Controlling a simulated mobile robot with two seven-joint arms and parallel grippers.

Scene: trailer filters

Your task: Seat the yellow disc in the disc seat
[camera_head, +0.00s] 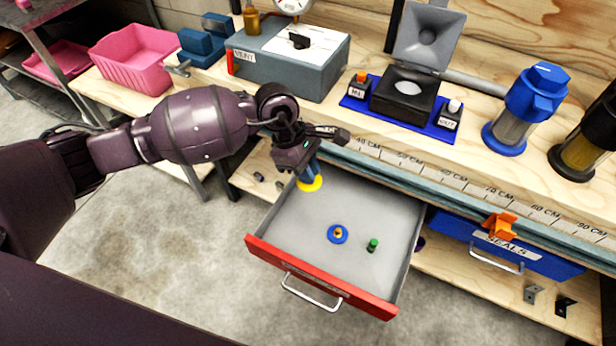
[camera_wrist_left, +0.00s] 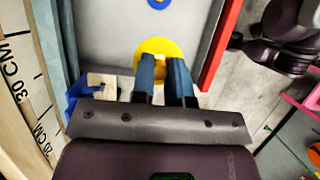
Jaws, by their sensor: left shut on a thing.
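The yellow disc (camera_head: 311,185) is at the tips of my left gripper (camera_head: 308,174), over the back left of the open drawer. In the left wrist view the disc (camera_wrist_left: 158,46) shows beyond the blue fingers of my left gripper (camera_wrist_left: 164,66), which are shut on it and hide part of it. A black box (camera_head: 404,98) with a raised grey lid (camera_head: 430,35) and a pale round recess (camera_head: 409,88) stands on the bench; it looks like the disc seat, but I cannot be sure. My right gripper is not in view.
The red-fronted drawer (camera_head: 320,277) holds a blue disc with an orange knob (camera_head: 338,234) and a green peg (camera_head: 373,245). A grey case (camera_head: 285,66), a pink bin (camera_head: 135,55) and blue-topped filter (camera_head: 530,103) stand on the bench. An orange clip (camera_head: 499,224) sits at the bench edge.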

